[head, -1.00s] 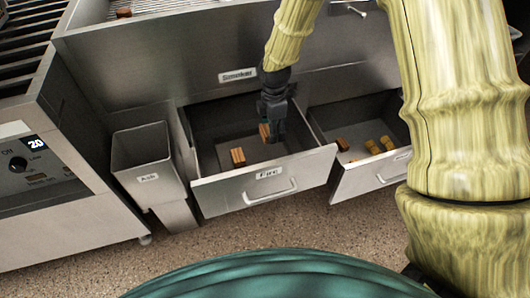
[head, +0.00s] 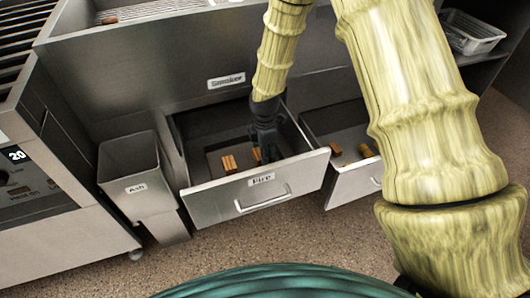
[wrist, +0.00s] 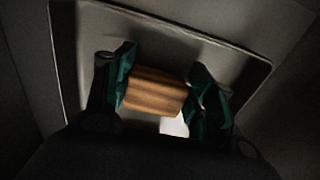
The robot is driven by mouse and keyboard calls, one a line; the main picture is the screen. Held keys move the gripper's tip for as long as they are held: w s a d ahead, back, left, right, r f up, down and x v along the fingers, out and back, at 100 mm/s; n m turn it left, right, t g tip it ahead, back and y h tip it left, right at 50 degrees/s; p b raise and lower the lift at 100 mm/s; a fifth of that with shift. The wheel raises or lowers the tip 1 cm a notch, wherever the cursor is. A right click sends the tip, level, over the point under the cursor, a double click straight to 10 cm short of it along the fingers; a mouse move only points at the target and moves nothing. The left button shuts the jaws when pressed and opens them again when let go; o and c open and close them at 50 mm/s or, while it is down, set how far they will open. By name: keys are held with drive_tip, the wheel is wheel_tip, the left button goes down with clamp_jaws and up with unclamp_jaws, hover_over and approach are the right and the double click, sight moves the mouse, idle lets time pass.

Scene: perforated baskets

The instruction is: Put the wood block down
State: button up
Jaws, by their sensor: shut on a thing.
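A brown wood block (wrist: 153,92) is between the two green-padded fingers of my gripper (wrist: 160,92) in the wrist view. In the head view my gripper (head: 264,152) reaches down into the open drawer labelled "Fire" (head: 262,194). The held block (head: 256,155) shows there only in part, beside the dark fingers and low in the drawer. I cannot tell whether it touches the drawer floor. Another wood block (head: 229,164) lies in the drawer to the left of my gripper.
A second open drawer (head: 352,182) on the right holds several wood pieces (head: 365,150). A metal bin labelled "Ash" (head: 137,186) stands left of the Fire drawer. The smoker body (head: 160,68) rises behind. A basket (head: 472,34) sits at the upper right.

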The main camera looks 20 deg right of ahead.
drive_tip(key=shift+f, duration=0.1)
drive_tip(key=o, duration=1)
wheel_tip(320, 180, up, 12)
drive_tip(key=p, duration=0.3)
drive_tip(key=shift+p, duration=0.4)
